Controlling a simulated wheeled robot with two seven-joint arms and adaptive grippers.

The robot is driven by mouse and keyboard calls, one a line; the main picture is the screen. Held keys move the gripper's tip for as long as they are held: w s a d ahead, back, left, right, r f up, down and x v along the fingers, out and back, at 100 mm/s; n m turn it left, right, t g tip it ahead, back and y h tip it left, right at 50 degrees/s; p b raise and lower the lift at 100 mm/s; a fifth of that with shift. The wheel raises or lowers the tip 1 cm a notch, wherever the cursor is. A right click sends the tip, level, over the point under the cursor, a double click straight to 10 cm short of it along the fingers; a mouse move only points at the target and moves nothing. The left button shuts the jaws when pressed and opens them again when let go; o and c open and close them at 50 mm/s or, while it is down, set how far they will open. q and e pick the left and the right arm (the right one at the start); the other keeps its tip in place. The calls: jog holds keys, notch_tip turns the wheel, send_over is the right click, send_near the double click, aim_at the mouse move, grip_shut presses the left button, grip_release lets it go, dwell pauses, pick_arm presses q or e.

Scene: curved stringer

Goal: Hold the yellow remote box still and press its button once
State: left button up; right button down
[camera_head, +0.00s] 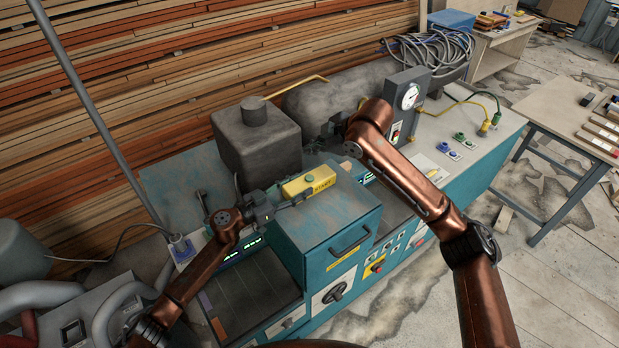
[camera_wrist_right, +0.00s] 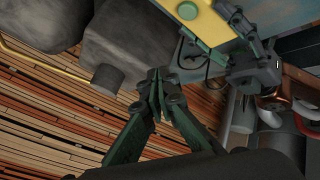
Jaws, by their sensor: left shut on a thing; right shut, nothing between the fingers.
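The yellow remote box (camera_head: 322,183), marked START, is above the teal cabinet, with a round green button (camera_head: 310,179) on its upper face. My left gripper (camera_head: 290,194) is shut on the box, its fingers along the box's sides. My right gripper (camera_head: 315,147) is shut and empty, behind and above the box, apart from it. In the right wrist view the closed fingertips (camera_wrist_right: 157,88) are in the middle. The box (camera_wrist_right: 212,28) and its green button (camera_wrist_right: 187,11) show at the top, partly cut off. Whether the box touches the cabinet is unclear.
The teal cabinet (camera_head: 318,225) with a handle and controls is below. A dark grey tank (camera_head: 256,150) stands close behind the left gripper. A grey gauge box (camera_head: 405,100) is beyond the right wrist. Stacked boards (camera_head: 170,80) fill the back.

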aim_at(311, 178)
jog(key=shift+a+r, duration=0.1)
jog(key=shift+r, duration=0.1)
jog(key=shift+f, duration=4.45)
jog(key=shift+f, duration=0.4)
jog(key=shift+s+f, duration=0.1)
jog(key=shift+f, duration=0.4)
jog(key=shift+r, duration=0.9)
